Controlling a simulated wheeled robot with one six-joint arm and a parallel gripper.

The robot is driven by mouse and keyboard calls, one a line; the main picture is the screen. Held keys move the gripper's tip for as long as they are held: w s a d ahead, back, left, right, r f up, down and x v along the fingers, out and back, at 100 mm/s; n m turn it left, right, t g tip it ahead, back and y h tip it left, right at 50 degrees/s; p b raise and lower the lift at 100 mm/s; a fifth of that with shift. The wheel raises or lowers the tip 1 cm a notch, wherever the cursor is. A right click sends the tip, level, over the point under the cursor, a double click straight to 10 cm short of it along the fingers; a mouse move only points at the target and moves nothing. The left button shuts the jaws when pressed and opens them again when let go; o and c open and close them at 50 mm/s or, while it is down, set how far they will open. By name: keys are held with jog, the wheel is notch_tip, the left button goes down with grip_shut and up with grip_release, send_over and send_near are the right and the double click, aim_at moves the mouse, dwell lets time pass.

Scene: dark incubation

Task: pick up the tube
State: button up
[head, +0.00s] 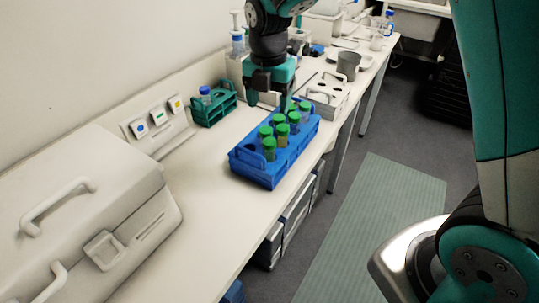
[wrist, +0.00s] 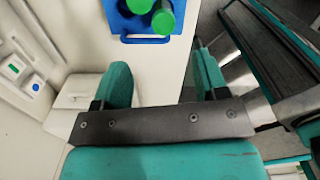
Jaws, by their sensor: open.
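Several tubes with green caps (head: 269,148) stand upright in a blue rack (head: 258,172) on the white bench in the head view. Which one the task means cannot be told. My gripper (head: 269,100) hangs over the far end of the rack, fingers pointing down, open and with no tube between them. In the wrist view, my gripper's two teal fingers (wrist: 160,62) are apart over bare bench. Two green tube caps (wrist: 163,20) and the blue rack's end handle (wrist: 145,39) show ahead of the fingers at the top edge; the rest of the rack is cut off.
A small green rack (head: 214,109) with a blue-capped bottle stands left of the blue rack. A white holder (head: 325,95) and a grey cup (head: 348,65) stand beyond it. A large white case (head: 85,215) fills the near left. Bench right of the case is clear.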

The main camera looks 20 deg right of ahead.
aim_at(269, 142)
notch_tip(269, 142, down, 7)
jog(key=shift+r+p, duration=0.1)
jog(key=shift+p, duration=0.6)
jog(key=shift+s+a+f+p, duration=0.1)
jog(key=shift+s+f+p, duration=0.15)
jog(key=shift+f+p, duration=0.75)
jog(key=shift+s+a+f+p, duration=0.1)
jog(key=shift+s+f+p, duration=0.1)
jog(key=shift+f, duration=1.5)
grip_shut()
